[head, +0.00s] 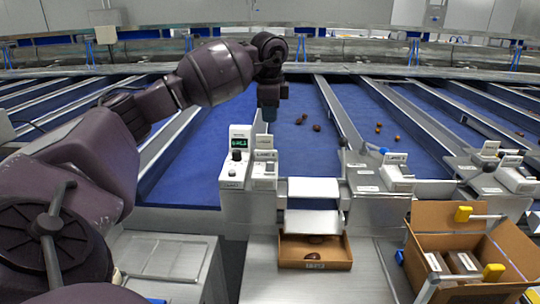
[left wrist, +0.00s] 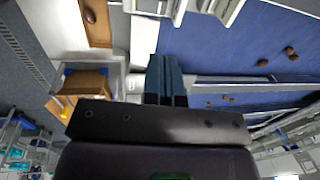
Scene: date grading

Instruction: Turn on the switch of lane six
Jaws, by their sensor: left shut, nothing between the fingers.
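A small white switch box (head: 264,170) stands at the end of a blue lane in the head view; its upright label seems to read lane 6, though the print is small. A dark knob or switch shows on its face; its setting is too small to tell. My left gripper (head: 269,114) points down just above and behind this box, apart from it as far as I can see. Its blue fingers (left wrist: 167,82) are shut and empty in the left wrist view. My right gripper is in neither view.
A taller white box with a green display (head: 238,143) stands directly left of the switch box. Another labelled switch box (head: 397,173) is to the right. A cardboard tray (head: 342,262) and an open carton (head: 436,218) stand in front.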

